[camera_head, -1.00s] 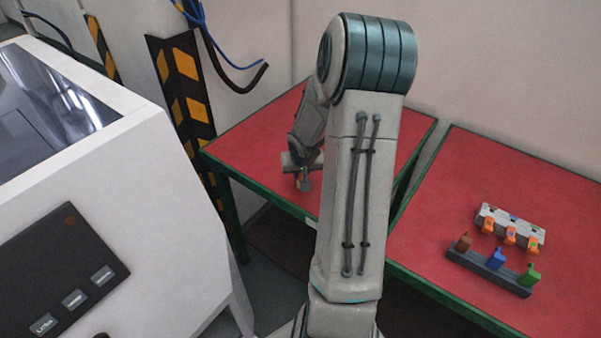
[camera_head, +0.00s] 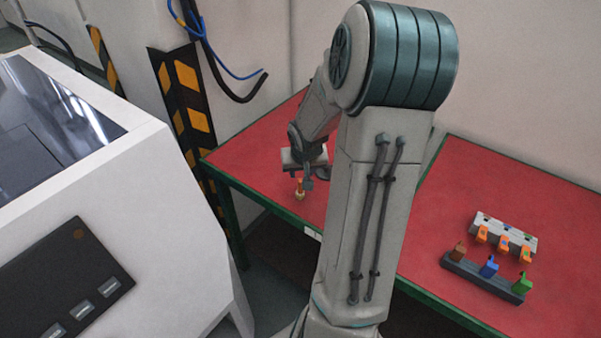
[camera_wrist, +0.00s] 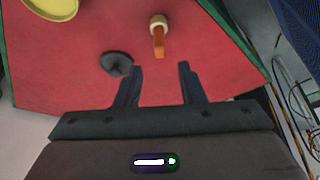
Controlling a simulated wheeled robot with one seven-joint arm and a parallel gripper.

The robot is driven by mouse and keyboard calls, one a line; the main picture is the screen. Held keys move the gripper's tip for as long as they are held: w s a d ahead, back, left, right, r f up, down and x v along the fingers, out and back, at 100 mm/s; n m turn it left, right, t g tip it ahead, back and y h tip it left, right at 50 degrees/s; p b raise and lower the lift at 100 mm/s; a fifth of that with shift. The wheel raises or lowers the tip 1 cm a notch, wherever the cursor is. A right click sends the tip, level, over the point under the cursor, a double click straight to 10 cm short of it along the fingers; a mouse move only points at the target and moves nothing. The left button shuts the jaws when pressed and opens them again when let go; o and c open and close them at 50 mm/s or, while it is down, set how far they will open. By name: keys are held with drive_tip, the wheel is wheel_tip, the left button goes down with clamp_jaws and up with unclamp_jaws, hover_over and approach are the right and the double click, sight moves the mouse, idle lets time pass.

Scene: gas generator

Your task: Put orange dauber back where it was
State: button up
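The orange dauber (camera_wrist: 158,42) is on the red left table, with a pale round end, in the wrist view. In the head view it shows as a small orange and pale upright piece (camera_head: 299,189) near the table's front edge. My gripper (camera_wrist: 160,74) is open and empty, its two dark fingers apart. The dauber lies beyond the fingertips, roughly in line with the gap between them, and does not touch them. In the head view my gripper (camera_head: 307,176) is just above and beside the dauber, partly hidden by my arm.
A dark round object (camera_wrist: 117,62) lies near the left fingertip, and a yellow round dish (camera_wrist: 50,7) farther off. On the right red table (camera_head: 500,195) are a dark rack (camera_head: 485,278) with brown, blue and green pieces and a pale block (camera_head: 504,231) with orange pieces. A white machine (camera_head: 150,220) stands left.

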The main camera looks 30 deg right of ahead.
drive_tip(key=s+a+r+n, duration=0.1)
drive_tip(key=s+a+r, duration=0.4)
drive_tip(key=a, duration=0.2)
drive_tip(key=s+a+r+n+y, duration=0.1)
drive_tip(key=s+a+r+n, duration=0.1)
drive_tip(key=s+a+r, duration=0.2)
drive_tip(key=s+a+r+n+g+y, duration=0.1)
drive_tip(key=s+a+r+n, duration=0.1)
drive_tip(key=s+a+r, duration=0.3)
drive_tip(key=s+a, duration=0.3)
drive_tip(key=a, duration=0.3)
drive_tip(key=shift+s+a+r+p, duration=0.25)
drive_tip(key=shift+r+p, duration=0.05)
